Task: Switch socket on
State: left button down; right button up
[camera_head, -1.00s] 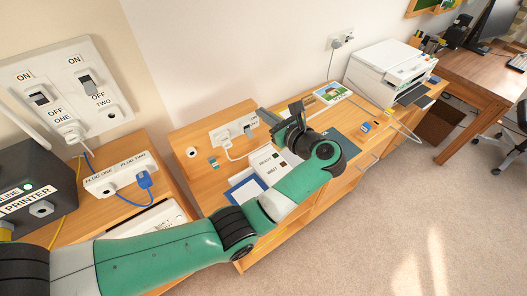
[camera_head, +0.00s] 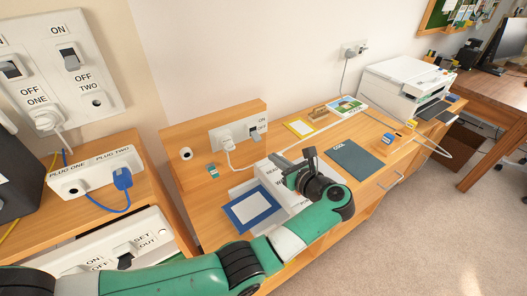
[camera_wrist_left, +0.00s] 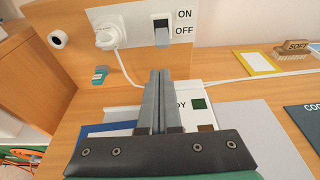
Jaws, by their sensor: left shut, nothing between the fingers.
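A white socket (camera_head: 238,133) with an ON/OFF rocker switch (camera_head: 255,134) is mounted on a low wooden backboard. A white plug with a cable sits in its left half. In the left wrist view the rocker switch (camera_wrist_left: 161,33) stands beside the ON and OFF labels; I cannot tell its position for certain. My left gripper (camera_head: 275,158) is shut and empty, in front of and below the socket. In the left wrist view its fingertips (camera_wrist_left: 159,73) point towards the switch and appear apart from it. My right gripper is not in view.
A large wall socket (camera_head: 62,75) with switches ONE and TWO is at the left, above a white plug block (camera_head: 95,173). A blue-framed card (camera_head: 250,208) and a white labelled box (camera_head: 275,180) lie below my gripper. A printer (camera_head: 405,88) stands farther right.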

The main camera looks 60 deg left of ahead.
aim_at(254, 134)
pick_arm(q)
jog(key=b+x, duration=0.2)
jog(key=x, duration=0.6)
jog(key=shift+s+a+f+b, duration=0.1)
jog(key=shift+a+f+b, duration=0.15)
jog(key=shift+b, duration=0.1)
jog(key=shift+a, duration=0.65)
